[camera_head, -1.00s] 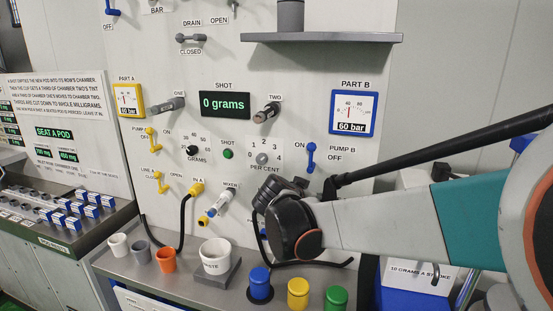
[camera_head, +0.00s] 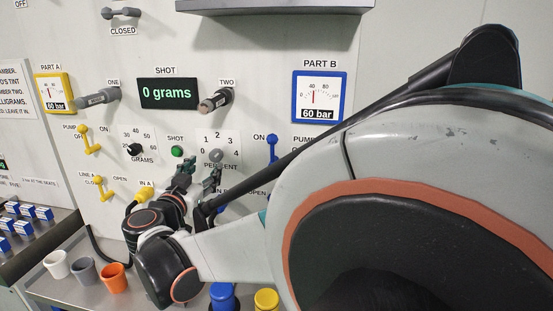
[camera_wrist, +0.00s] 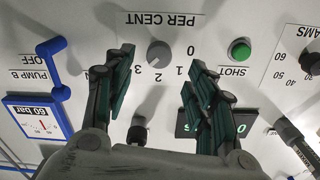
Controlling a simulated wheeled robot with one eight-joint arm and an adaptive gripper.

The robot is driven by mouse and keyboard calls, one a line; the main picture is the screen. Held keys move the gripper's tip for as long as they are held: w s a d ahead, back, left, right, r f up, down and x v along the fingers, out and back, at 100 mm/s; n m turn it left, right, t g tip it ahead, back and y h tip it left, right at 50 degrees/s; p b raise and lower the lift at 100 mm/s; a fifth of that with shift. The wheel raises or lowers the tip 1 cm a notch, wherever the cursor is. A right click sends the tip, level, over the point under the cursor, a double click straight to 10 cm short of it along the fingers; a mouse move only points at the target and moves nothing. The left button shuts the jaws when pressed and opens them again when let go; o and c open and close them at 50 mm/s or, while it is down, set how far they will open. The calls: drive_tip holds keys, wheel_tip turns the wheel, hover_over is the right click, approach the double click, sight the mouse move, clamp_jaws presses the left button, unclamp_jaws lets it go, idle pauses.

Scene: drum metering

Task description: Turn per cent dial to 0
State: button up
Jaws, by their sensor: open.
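The per cent dial (camera_wrist: 158,53) is a small round grey knob on the white panel, with a 0-to-4 scale around it. It shows upside down in the wrist view. Which number it points at is too small to tell. In the head view the dial (camera_head: 216,156) is just above my gripper (camera_head: 201,173). In the wrist view my gripper (camera_wrist: 160,68) is open and empty, with one dark green-padded finger to each side of the dial. The fingers seem apart from the knob; their depth from the panel is hard to tell.
A green SHOT button (camera_wrist: 240,51) and the grams dial (camera_head: 134,149) sit beside the per cent dial. The blue pump B lever (camera_wrist: 53,62) is on the other side. The lever-like handle TWO (camera_head: 215,100) sticks out above. Cups (camera_head: 113,277) stand on the ledge below.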

sight(214, 159)
drive_tip(key=w, duration=0.2)
drive_tip(key=w+b, duration=0.1)
drive_tip(key=w, duration=0.5)
drive_tip(key=shift+w+d+b, duration=0.1)
drive_tip(key=shift+d+b, duration=0.25)
drive_tip(key=shift+b, duration=0.05)
drive_tip(key=c, duration=1.1)
